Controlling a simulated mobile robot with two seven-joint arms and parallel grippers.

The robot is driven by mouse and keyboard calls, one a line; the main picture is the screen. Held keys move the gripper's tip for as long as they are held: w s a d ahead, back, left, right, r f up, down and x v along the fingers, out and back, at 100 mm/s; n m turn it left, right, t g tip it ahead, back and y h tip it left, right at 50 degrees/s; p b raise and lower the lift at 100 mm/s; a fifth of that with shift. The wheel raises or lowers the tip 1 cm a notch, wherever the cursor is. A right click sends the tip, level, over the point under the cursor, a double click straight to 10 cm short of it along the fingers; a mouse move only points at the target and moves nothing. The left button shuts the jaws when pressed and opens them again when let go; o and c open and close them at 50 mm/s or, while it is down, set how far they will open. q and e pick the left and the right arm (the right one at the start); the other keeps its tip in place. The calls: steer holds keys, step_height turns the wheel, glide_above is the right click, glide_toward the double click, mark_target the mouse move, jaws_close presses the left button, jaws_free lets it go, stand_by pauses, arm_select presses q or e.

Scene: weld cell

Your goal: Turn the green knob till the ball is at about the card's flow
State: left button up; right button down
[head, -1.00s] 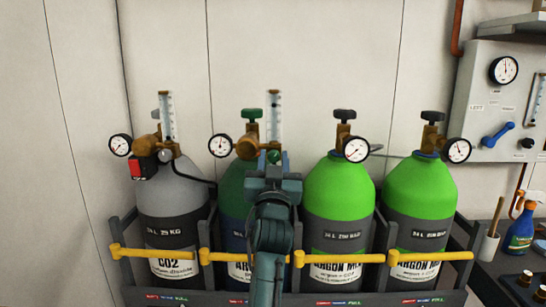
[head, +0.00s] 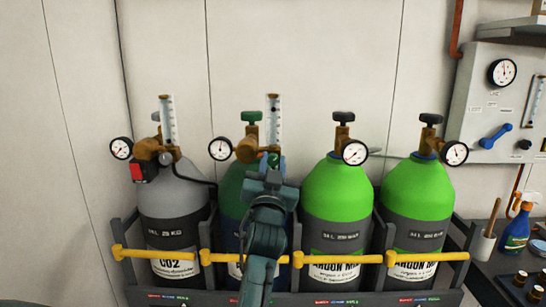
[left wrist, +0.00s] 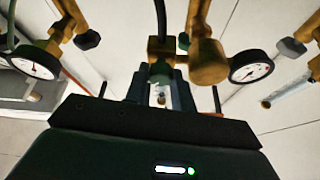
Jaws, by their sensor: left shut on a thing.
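The flowmeter tube (head: 274,121) stands upright on the brass regulator of the dark green cylinder (head: 230,190). A small dark spot in the tube's upper part looks like the ball (head: 275,109); the scale is too small to read. My left gripper (head: 272,163) is at the foot of this tube and hides most of the knob there in the head view. In the left wrist view, the green knob (left wrist: 160,70) sits between the fingers of my left gripper (left wrist: 160,92), which is shut on it. I cannot make out the flow card. My right gripper is not in view.
A grey CO2 cylinder (head: 172,205) with its own flowmeter stands left. Two bright green argon cylinders (head: 338,195) stand right. Yellow bars (head: 340,259) cross the rack's front. A wall panel (head: 480,130) and a spray bottle (head: 517,228) are at far right.

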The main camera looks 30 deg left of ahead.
arm_select(q)
steer(key=shift+r+m, duration=0.2)
steer(key=shift+m, duration=0.3)
steer(key=shift+f, duration=0.15)
steer(key=o, duration=0.7)
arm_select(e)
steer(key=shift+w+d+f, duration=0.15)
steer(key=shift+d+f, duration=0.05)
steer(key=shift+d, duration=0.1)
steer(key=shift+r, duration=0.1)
arm_select(q)
steer(key=shift+f, duration=0.1)
